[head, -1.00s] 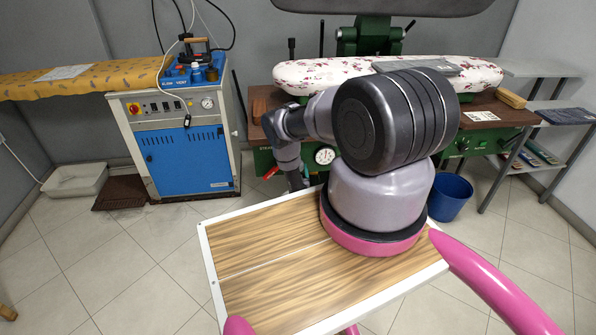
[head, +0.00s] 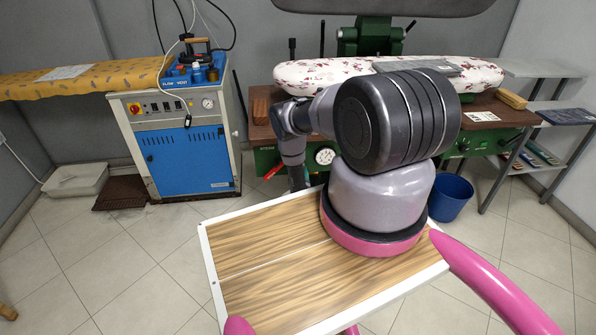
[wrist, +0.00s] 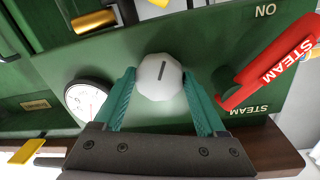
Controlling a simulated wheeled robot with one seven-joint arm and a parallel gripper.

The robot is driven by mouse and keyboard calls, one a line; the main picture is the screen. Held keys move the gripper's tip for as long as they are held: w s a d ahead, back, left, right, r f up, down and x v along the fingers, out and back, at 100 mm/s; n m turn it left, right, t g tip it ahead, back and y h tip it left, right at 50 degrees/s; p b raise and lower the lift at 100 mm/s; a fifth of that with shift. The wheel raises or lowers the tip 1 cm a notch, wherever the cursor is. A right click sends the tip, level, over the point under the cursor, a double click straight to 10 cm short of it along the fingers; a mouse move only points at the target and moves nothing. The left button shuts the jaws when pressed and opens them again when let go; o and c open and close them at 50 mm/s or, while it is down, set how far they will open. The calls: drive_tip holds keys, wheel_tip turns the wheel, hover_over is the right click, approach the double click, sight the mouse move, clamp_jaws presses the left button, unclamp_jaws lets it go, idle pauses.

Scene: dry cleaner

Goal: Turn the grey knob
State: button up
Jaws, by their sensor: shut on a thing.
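The grey knob (wrist: 159,78) is pale and many-sided, with a dark line mark on its face, in the wrist view. It sits on the green panel of the press (wrist: 185,45). My gripper (wrist: 160,90) has its two green fingers on either side of the knob and is shut on it. The line mark stands close to upright, leaning slightly right. In the head view my arm reaches to the press front, and the knob is hidden there.
A red steam lever (wrist: 270,65) is close to the right finger. A white round gauge (wrist: 90,100) is left of the left finger. A blue bin (head: 451,196) stands at the press's right. A blue-fronted boiler (head: 188,160) stands left, with clear floor before it.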

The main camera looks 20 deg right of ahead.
drive_tip(key=shift+s+f, duration=0.15)
drive_tip(key=o, duration=1.3)
drive_tip(key=v, duration=1)
drive_tip(key=shift+s+a, duration=0.2)
drive_tip(key=shift+s, duration=0.15)
